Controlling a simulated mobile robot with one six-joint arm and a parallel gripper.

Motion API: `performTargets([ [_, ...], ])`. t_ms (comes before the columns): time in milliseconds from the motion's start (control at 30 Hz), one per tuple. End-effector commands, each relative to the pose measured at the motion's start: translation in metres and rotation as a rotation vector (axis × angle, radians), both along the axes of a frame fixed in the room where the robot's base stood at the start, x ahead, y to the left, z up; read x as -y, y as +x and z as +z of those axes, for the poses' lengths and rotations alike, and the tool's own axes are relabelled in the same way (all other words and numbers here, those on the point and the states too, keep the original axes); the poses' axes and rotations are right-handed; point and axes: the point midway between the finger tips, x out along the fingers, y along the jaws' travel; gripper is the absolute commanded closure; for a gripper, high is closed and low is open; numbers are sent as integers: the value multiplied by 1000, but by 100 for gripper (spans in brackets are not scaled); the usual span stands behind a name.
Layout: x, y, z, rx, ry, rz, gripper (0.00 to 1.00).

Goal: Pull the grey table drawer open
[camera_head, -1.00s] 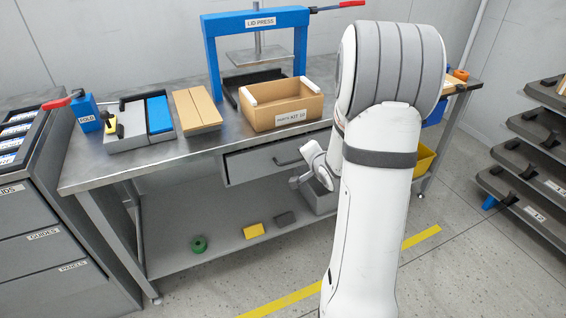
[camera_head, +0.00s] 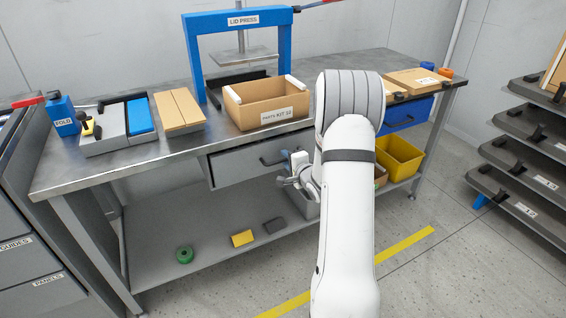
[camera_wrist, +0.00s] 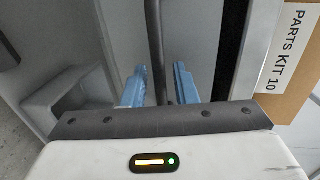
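The grey table drawer (camera_head: 232,167) is under the steel tabletop, left of my arm in the head view. Its front sits just beneath the table edge and looks shut. Its dark bar handle (camera_head: 268,160) shows left of my gripper (camera_head: 287,170), which is partly hidden by my arm. In the wrist view, my gripper (camera_wrist: 160,82) has its two blue fingers apart. The dark handle bar (camera_wrist: 155,45) runs between them, closer to the left finger, with clear gaps visible. Whether a finger touches it cannot be told.
The steel table (camera_head: 170,158) carries a parts kit box (camera_head: 262,118), a blue lid press (camera_head: 192,60) and a fold fixture (camera_head: 112,140). A yellow bin (camera_head: 400,158) stands right of my arm. A dark rack (camera_head: 520,145) is at right. The floor before the table is open.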

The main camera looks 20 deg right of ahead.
Motion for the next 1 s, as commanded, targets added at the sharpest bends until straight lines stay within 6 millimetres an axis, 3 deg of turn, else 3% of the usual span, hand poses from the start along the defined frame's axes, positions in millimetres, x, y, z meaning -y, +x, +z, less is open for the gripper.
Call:
performTargets([
  [267, 0, 1, 0, -1, 0, 0, 75],
  [567, 0, 1, 0, -1, 0, -1, 99],
  [933, 1, 1, -1, -1, 0, -1, 100],
  [967, -24, 1, 0, -3, 1, 8, 100],
  [1000, -12, 1, 0, -1, -2, 2, 100],
])
